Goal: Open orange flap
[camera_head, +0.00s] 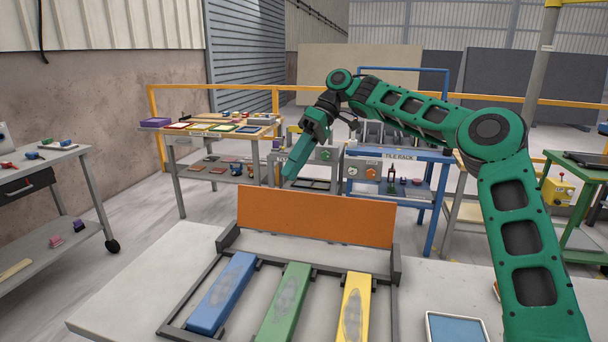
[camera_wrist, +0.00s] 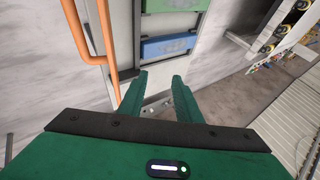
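The orange flap (camera_head: 315,217) stands upright, leaning slightly, along the back of a dark frame (camera_head: 396,266), its broad face toward the head camera. In front of it lie a blue bar (camera_head: 222,293), a green bar (camera_head: 286,302) and a yellow bar (camera_head: 355,306). My gripper (camera_head: 289,170) points down and left, above the flap's top edge in the head view; its depth from the flap is unclear. In the wrist view its two fingers (camera_wrist: 160,84) are apart with nothing between them. The blue bar (camera_wrist: 168,47) shows beyond them. I cannot make out the flap there.
The frame rests on a pale stone slab (camera_head: 130,290), bare at its left. A blue tray (camera_head: 457,328) sits at the front right. A work table (camera_head: 215,134), a tile rack (camera_head: 395,155) and an orange railing (camera_head: 215,87) stand behind.

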